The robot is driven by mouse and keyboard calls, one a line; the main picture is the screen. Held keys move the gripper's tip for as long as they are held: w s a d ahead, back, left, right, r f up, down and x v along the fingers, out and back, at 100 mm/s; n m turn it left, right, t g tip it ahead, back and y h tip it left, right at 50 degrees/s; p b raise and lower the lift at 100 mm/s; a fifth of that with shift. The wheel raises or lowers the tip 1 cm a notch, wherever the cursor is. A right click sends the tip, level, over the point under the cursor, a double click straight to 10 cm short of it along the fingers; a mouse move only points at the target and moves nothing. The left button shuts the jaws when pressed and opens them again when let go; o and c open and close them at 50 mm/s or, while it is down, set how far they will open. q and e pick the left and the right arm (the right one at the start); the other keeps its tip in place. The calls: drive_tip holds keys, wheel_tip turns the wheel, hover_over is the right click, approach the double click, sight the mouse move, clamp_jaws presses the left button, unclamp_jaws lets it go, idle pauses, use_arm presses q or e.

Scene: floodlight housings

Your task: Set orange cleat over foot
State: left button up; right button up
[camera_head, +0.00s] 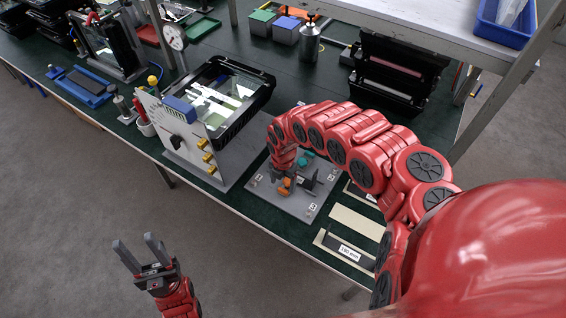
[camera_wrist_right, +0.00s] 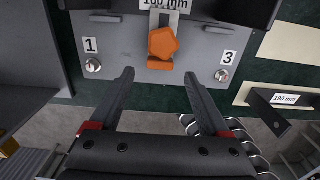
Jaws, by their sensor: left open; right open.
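The orange cleat (camera_wrist_right: 162,43) shows in the right wrist view at the top centre, as a five-sided orange knob with a small orange block below it. It sits on a grey plate (camera_wrist_right: 204,48), in front of a metal strip labelled 160 mm. It also shows in the head view (camera_head: 285,187), partly covered by my right gripper (camera_head: 281,182). In the right wrist view the open fingers of my right gripper (camera_wrist_right: 157,76) point toward the cleat, with nothing between them. I cannot tell which part is the foot. My left gripper (camera_head: 134,241) is open and empty over the floor.
Screws stand by the labels 1 (camera_wrist_right: 93,65) and 3 (camera_wrist_right: 222,75). A floodlight housing (camera_head: 236,98) stands behind a grey panel with brass fittings (camera_head: 209,157). A dark open case (camera_head: 395,72) stands at the back.

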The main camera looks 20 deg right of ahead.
wheel_tip(320, 180, up, 8)
wheel_tip(320, 180, up, 6)
drive_tip(key=p, duration=0.5)
hover_over(284, 190)
drive_tip(key=shift+a+f, duration=0.15)
drive_tip(key=shift+f, duration=0.05)
drive_tip(key=shift+s, duration=0.1)
